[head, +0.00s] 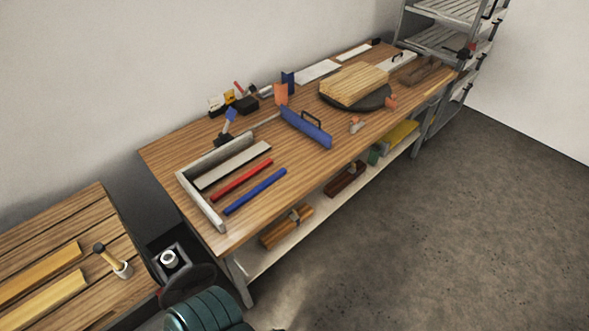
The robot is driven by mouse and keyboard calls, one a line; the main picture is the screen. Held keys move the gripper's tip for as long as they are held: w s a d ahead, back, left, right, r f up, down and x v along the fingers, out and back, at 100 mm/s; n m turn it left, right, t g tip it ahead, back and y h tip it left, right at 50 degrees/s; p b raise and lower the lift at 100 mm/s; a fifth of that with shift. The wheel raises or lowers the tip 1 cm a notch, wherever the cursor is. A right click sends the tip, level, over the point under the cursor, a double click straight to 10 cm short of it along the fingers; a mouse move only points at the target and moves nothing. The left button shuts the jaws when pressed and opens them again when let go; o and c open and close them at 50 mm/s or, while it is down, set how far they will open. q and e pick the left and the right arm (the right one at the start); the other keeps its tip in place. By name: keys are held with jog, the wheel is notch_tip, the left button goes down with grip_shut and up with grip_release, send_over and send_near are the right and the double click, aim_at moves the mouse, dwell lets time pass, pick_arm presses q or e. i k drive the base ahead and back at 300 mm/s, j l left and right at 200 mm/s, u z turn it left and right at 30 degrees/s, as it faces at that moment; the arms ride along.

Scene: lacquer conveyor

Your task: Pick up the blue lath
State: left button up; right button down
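The blue lath (255,191) lies flat on the wooden workbench (160,152), near its front edge in the left half. A red lath (241,180) lies roughly parallel behind it, and a pale grey lath (233,167) lies behind the red one. A grey L-shaped metal frame (201,202) runs along the left ends and the back of the laths. The blue lath is fully visible, with nothing on top of it. Neither of my grippers can be made out in the head view.
A blue block with a handle (306,128) stands right of the laths. A wooden slab (354,84) rests on a dark disc. A lower slatted table (75,232) stands at the left, and a metal shelf (445,42) at the back right. The floor in front is clear.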

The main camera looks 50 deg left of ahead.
aim_at(242, 201)
jog(key=i+u, duration=0.4)
jog(key=i, duration=0.15)
jog(key=i+l+u, duration=0.3)
jog(key=i+u, duration=0.15)
jog(key=i, duration=0.05)
